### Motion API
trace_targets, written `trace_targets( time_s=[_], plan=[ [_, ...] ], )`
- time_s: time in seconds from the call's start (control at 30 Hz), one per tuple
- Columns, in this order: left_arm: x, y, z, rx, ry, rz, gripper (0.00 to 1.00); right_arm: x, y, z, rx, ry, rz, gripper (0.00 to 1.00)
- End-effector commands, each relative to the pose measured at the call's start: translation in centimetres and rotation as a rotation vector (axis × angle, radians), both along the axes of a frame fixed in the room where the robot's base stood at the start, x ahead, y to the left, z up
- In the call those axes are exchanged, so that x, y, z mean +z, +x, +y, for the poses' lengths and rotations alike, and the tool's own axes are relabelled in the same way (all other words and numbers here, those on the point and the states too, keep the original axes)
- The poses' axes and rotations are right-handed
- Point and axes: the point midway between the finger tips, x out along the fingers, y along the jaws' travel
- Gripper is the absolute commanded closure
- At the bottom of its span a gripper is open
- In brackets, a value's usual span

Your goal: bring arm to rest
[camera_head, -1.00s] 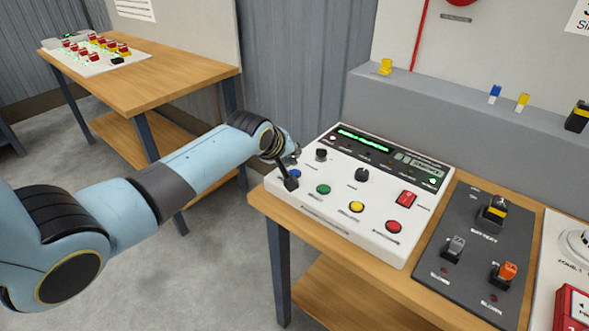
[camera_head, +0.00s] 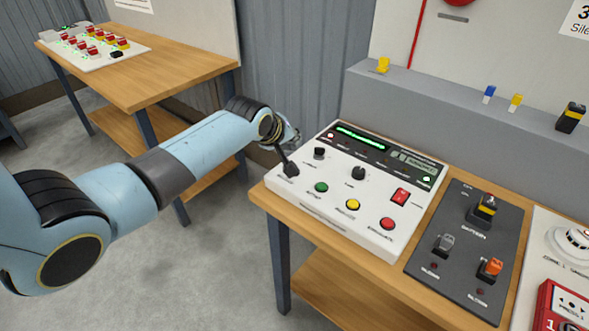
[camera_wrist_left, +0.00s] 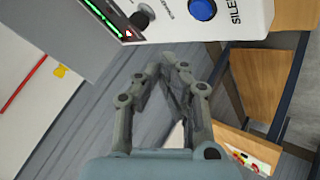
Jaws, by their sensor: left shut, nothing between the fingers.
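My left arm (camera_head: 190,155) comes in from the left in the head view. Its gripper (camera_head: 290,170) is at the left edge of the white control panel (camera_head: 330,209), over the panel's left end, and hides the blue button there. In the left wrist view the gripper (camera_wrist_left: 172,62) is shut with nothing between its fingertips. The blue button (camera_wrist_left: 202,9) shows beyond the fingertips in that view, apart from them. My right gripper is in neither view.
The panel carries a green button (camera_head: 321,187), a yellow button (camera_head: 353,204), a red button (camera_head: 387,224) and a red switch (camera_head: 399,196). A dark switch plate (camera_head: 462,258) lies to the right. Another wooden table (camera_head: 165,80) stands at the back left. Open floor lies between the tables.

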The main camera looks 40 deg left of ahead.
Motion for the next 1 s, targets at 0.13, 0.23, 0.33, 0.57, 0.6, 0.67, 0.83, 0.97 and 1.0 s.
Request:
trace_targets(
  time_s=[0.13, 0.23, 0.33, 0.57, 0.6, 0.67, 0.83, 0.97, 1.0],
  plan=[
    [0.0, 0.0, 0.0, 0.0, 0.0, 0.0, 1.0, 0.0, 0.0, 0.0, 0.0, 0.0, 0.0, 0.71],
    [0.0, 0.0, 0.0, 0.0, 0.0, 0.0, 1.0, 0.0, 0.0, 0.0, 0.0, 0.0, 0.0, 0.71],
    [-0.1, -0.8, -0.4, -0.02, 0.014, 0.014, 1.0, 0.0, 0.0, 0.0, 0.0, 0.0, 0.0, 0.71],
    [-0.1, -10.9, -4.8, -0.278, 0.199, 0.182, 1.0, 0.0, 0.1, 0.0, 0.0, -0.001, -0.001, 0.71],
    [0.3, -13.4, -5.5, -0.337, 0.241, 0.22, 1.0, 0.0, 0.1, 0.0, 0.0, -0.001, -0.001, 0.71],
    [1.0, -16.6, -6.5, -0.414, 0.289, 0.268, 1.0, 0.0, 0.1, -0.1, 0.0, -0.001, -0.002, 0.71],
    [3.3, -23.2, -8.0, -0.572, 0.382, 0.363, 1.0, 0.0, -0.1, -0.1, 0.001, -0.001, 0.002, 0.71],
    [5.0, -27.2, -8.6, -0.661, 0.429, 0.415, 1.0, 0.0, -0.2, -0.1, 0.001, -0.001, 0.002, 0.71],
    [5.6, -28.3, -8.8, -0.685, 0.442, 0.429, 1.0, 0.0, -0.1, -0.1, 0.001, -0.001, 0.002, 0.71]
  ],
)
